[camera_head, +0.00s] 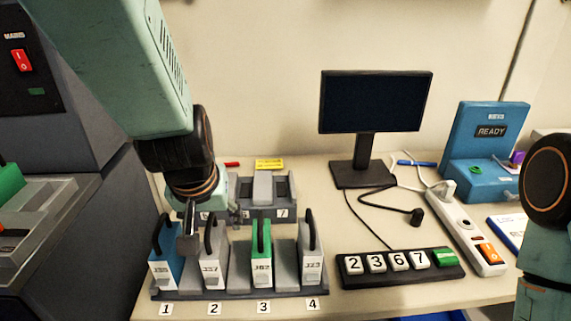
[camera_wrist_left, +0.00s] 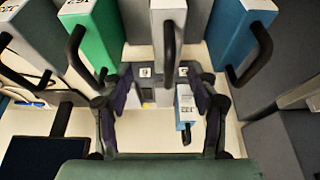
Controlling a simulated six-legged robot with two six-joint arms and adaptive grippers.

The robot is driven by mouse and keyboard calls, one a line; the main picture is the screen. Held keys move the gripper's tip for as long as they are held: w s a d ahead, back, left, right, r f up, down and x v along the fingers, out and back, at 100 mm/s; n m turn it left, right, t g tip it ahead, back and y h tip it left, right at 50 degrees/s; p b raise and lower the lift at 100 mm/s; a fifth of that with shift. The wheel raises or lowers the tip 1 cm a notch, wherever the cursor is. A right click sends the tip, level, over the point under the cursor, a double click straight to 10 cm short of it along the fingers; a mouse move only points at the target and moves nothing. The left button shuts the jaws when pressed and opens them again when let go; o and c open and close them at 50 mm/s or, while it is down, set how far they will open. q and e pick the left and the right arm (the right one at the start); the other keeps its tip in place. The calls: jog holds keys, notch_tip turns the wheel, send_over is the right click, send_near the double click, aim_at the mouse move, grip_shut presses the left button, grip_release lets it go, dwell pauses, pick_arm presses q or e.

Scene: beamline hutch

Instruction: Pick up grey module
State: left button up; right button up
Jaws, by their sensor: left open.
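Two grey modules with black loop handles stand in the front rack (camera_head: 230,293). One grey module (camera_head: 213,273) is at slot 2, between a blue module (camera_head: 165,270) and a green module (camera_head: 262,268). The other grey module (camera_head: 311,264) is at slot 4. My left gripper (camera_head: 208,228) is open and empty, low over slots 1 and 2. In the left wrist view its fingers (camera_wrist_left: 161,88) are spread, with the slot 2 grey module (camera_wrist_left: 168,14) and its handle ahead, centred. Contact cannot be told. My right arm shows at the right edge; its gripper is out of view.
A second rack (camera_head: 284,212) stands just behind. To the right are a monitor (camera_head: 375,103), a keypad strip (camera_head: 400,265) reading 2 3 6 7, a power strip (camera_head: 467,235) and a blue READY device (camera_head: 487,150). Cables cross the table between them.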

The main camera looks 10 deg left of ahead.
aim_at(214, 233)
pick_arm(q)
jog(key=x, duration=0.3)
jog(key=a+x, duration=0.1)
jog(key=shift+s+f, duration=0.2)
jog(key=shift+f, duration=0.1)
jog(key=shift+w+d+f+p, duration=0.1)
jog(key=shift+w+f+p, duration=0.1)
jog(key=shift+f+p, duration=0.15)
jog(key=shift+s, duration=0.1)
jog(key=shift+f, duration=0.1)
jog(key=c, duration=0.5)
grip_shut()
